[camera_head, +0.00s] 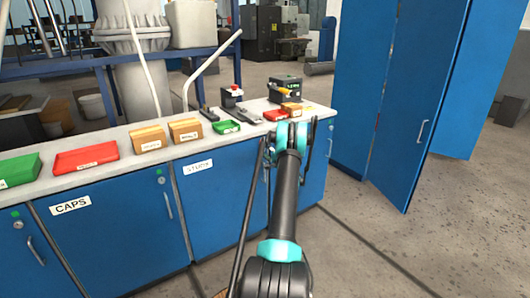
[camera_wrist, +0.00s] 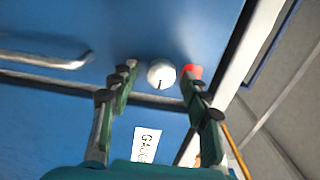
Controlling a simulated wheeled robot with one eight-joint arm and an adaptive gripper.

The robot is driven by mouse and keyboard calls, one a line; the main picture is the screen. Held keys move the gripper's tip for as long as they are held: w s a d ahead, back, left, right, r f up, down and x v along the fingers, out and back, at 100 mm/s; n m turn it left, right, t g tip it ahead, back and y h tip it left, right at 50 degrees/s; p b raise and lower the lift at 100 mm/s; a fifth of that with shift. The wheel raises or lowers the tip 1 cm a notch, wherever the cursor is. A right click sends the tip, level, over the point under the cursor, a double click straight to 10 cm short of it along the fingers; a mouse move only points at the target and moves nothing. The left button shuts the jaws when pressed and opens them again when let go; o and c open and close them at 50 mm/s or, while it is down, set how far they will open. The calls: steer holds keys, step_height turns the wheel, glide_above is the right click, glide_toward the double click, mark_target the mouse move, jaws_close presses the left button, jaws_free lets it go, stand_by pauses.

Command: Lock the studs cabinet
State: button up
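The studs cabinet is a blue door (camera_head: 215,205) with a white STUDS label (camera_head: 198,167) under the counter in the head view; my arm hides its right edge. In the wrist view, a blue door (camera_wrist: 110,25) fills the top, with a silver handle (camera_wrist: 45,58). Near its edge are a round pale lock (camera_wrist: 161,74) with a dark slot and a red indicator (camera_wrist: 194,71). My gripper (camera_wrist: 158,82) is open, its fingers on either side of the lock, apart from each other. Whether they touch it is unclear.
A door beside it bears a partly hidden label starting "GAUG" (camera_wrist: 147,145). The CAPS cabinet (camera_head: 125,235) is to the left, with a green indicator (camera_head: 160,171). Trays and boxes line the worktop (camera_head: 145,155). A tall blue cabinet (camera_head: 400,90) stands right, with clear floor before it.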

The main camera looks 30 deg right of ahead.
steer(key=s+d, duration=0.1)
steer(key=s, duration=1.1)
steer(key=shift+d, duration=0.15)
stand_by(0.3)
steer(key=s+a+r+n+g+y, duration=0.25)
steer(key=a+r, duration=0.25)
steer(key=a, duration=0.7)
steer(key=s+a+r+n+g+y, duration=0.1)
steer(key=a+r+n+g, duration=0.25)
steer(key=a, duration=0.85)
steer(key=s+a+r+n+g, duration=0.3)
steer(key=s+a+n, duration=0.2)
steer(key=s+a, duration=0.75)
steer(key=s+a+f+n+g+h, duration=0.1)
steer(key=s+a+n+h, duration=0.1)
steer(key=s, duration=0.7)
steer(key=s+a+f+n+g+h, duration=0.1)
steer(key=s+f+n+g, duration=0.1)
steer(key=s, duration=0.8)
steer(key=s+a+f+n+g+h, duration=0.1)
steer(key=s+a+f+h, duration=0.1)
steer(key=s, duration=0.8)
steer(key=shift+a+n+g+h, duration=0.3)
steer(key=shift+a+n+h, duration=0.05)
steer(key=shift+n, duration=0.05)
